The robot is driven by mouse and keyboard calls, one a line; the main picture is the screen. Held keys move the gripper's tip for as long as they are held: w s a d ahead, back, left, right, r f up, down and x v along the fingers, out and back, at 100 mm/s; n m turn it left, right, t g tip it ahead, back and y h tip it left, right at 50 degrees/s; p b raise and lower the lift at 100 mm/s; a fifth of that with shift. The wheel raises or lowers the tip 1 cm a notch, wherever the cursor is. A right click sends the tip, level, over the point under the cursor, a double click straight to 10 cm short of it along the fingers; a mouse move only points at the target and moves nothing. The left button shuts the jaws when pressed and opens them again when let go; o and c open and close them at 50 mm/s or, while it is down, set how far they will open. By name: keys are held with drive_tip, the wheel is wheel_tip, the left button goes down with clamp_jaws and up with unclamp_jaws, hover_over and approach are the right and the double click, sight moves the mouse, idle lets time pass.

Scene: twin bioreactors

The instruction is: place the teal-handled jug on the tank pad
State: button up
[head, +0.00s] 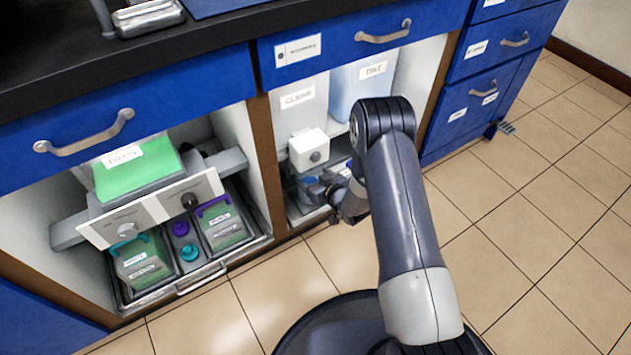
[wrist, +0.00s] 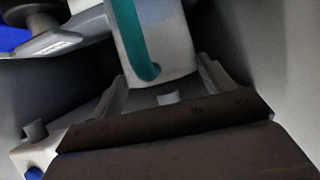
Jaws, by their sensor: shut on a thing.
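My gripper (wrist: 165,88) is shut on the teal-handled jug (wrist: 172,52). The jug has a pale body and a teal handle that runs upward in the wrist view, with its top cut off by the frame. In the head view my gripper (head: 327,192) is low inside the right cabinet bay, below the white tap box (head: 308,151). There my arm and gripper hide most of the jug. I cannot make out the tank pad or whether the jug touches a surface.
Two tanks labelled CLEAN (head: 298,98) and TINT (head: 373,70) stand in the right bay. In the left bay, a tray (head: 190,290) holds a green container with a teal handle (head: 147,262) and one with a purple handle (head: 223,228). Cabinet walls are close beside my gripper. The tiled floor is clear.

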drive_tip(key=shift+f, duration=0.15)
drive_tip(key=o, duration=1.5)
drive_tip(key=shift+o, duration=0.2)
drive_tip(key=shift+r, duration=0.25)
drive_tip(key=p+v, duration=0.4)
drive_tip(key=v, duration=0.8)
